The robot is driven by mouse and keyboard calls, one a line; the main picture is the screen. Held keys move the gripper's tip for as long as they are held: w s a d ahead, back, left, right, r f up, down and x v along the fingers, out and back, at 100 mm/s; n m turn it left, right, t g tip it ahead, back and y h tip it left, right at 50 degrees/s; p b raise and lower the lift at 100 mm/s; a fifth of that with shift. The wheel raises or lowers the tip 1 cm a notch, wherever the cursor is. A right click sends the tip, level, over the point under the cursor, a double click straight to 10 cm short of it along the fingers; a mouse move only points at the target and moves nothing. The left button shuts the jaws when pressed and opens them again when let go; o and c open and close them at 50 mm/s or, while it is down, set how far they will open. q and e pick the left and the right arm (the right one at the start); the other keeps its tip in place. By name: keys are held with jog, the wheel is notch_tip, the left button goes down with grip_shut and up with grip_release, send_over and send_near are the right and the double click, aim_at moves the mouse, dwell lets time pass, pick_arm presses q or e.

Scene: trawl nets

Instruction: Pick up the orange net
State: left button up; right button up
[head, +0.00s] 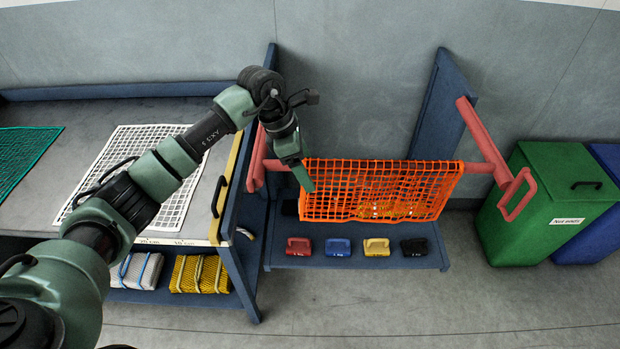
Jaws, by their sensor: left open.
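The orange net (385,190) hangs draped over a red bar (482,135) on the blue stand in the middle of the head view. My left arm reaches in from the left across the table. My left gripper (304,178) is at the net's upper left edge, pointing down. It is open, and no part of the net is clearly between its fingers. Whether it touches the net I cannot tell. My right gripper does not show.
A blue-framed table (90,105) at the left bears a white net (130,165) and a green net (25,150). Several coloured weights, including a red one (299,246), stand on the stand's lower shelf. A green bin (545,205) and blue bin (600,225) stand right. Floor in front is clear.

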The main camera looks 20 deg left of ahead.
pick_arm(q)
jog(key=shift+f, duration=0.1)
jog(key=b+x, duration=0.2)
jog(key=b, duration=0.1)
jog(key=shift+w+d+f, duration=0.1)
jog(key=shift+d+f, duration=0.1)
jog(key=shift+f, duration=0.15)
dwell(0.4)
jog(key=c, duration=1.4)
notch_tip(320, 180, up, 11)
jog(key=p, duration=0.6)
jog(key=shift+r, duration=0.15)
grip_shut()
jog(key=shift+r, duration=0.4)
